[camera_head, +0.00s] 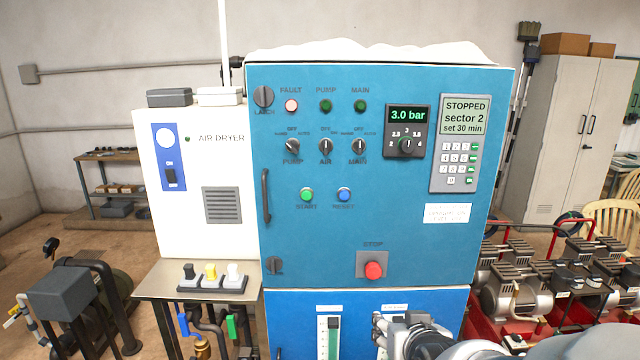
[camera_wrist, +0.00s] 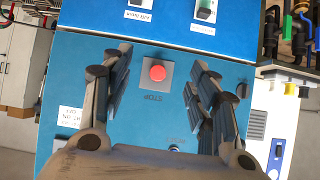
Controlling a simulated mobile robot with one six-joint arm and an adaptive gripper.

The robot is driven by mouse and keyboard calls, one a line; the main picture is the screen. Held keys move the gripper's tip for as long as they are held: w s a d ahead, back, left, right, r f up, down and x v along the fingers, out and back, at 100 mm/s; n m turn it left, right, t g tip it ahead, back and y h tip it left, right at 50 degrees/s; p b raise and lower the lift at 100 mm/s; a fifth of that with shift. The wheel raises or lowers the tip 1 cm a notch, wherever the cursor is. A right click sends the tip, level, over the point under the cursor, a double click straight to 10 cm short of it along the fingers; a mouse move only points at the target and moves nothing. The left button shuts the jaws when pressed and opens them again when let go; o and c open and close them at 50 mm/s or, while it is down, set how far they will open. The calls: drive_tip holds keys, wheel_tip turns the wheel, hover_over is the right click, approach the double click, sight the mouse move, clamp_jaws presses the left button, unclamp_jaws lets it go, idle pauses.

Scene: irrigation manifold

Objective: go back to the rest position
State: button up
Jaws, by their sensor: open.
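My gripper (camera_wrist: 157,66) is open and empty in the wrist view, its two fingers spread apart. The red STOP button (camera_wrist: 157,73) shows between the fingers, with clear space on both sides, and the panel appears upside down there. In the head view my gripper (camera_head: 388,328) is at the bottom edge, in front of the lower blue cabinet front, partly cut off. The blue control panel (camera_head: 300,235) stands upright above it. The red STOP button (camera_head: 373,270) shows unobstructed above my gripper. The display (camera_head: 465,115) reads STOPPED, sector 2, set 30 min.
The white air dryer (camera_head: 205,235) stands left of the panel, with a small metal table (camera_head: 165,290) bearing three valve switches before it. Pumps on a red frame (camera_head: 480,325) stand at the right. A gauge tube (camera_head: 333,338) is on the lower front, beside my gripper.

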drive_tip(key=s+g+b, duration=0.2)
drive_tip(key=s+g, duration=0.4)
drive_tip(key=s, duration=1.9)
drive_tip(key=shift+s+a+f+n, duration=0.15)
drive_tip(key=shift+s+a+n, duration=0.15)
drive_tip(key=shift+a, duration=0.15)
